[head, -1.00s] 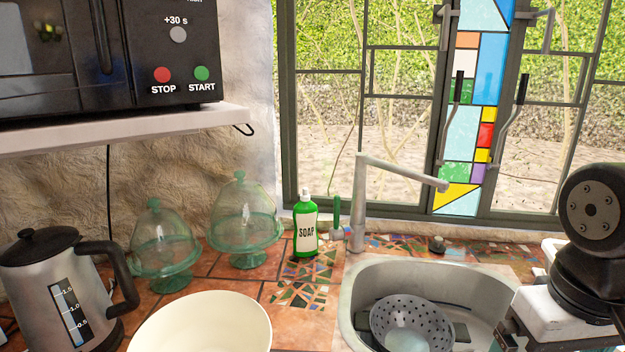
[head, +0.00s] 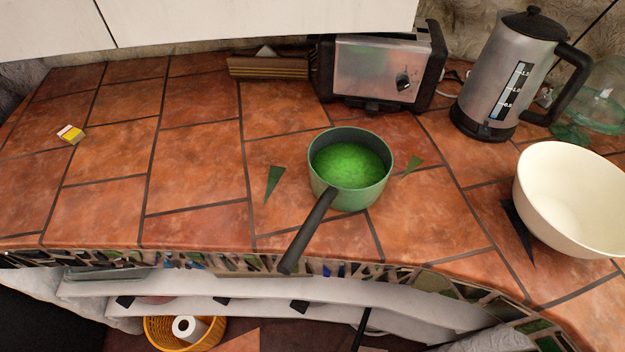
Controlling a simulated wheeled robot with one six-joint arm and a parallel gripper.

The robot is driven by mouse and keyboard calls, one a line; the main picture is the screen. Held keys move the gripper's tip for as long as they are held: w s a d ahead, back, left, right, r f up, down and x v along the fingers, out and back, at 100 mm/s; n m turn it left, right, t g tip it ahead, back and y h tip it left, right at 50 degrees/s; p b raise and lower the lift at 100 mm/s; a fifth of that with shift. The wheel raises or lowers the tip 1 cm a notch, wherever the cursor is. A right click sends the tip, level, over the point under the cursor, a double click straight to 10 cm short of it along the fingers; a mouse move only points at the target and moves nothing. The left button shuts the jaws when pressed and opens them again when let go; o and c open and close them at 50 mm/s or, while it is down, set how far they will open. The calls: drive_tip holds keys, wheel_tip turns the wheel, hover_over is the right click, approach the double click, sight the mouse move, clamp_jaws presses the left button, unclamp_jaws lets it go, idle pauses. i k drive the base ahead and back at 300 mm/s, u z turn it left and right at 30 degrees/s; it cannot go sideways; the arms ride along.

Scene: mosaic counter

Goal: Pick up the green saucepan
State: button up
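The green saucepan (head: 350,196) stands upright on the tiled counter, near the middle of the head view. It holds bright green contents. Its dark handle (head: 308,232) points down and left, and the handle's end reaches over the counter's front edge. My gripper is not in view.
A toaster (head: 378,72) stands behind the saucepan. A kettle (head: 508,80) and a cream bowl (head: 575,200) stand to the right. A small yellow-and-white box (head: 71,134) lies at the left. The counter (head: 195,180) is clear left of the saucepan. Shelves and a basket (head: 185,334) are below.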

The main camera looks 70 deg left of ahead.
sight(350, 167)
drive_tip(key=k, duration=0.15)
drive_tip(key=u, duration=1.1)
drive_tip(key=i, duration=0.3)
drive_tip(key=z, duration=0.25)
drive_tip(key=k, duration=1.4)
drive_tip(key=u, duration=1.7)
drive_tip(key=i, duration=0.5)
drive_tip(key=z, duration=0.05)
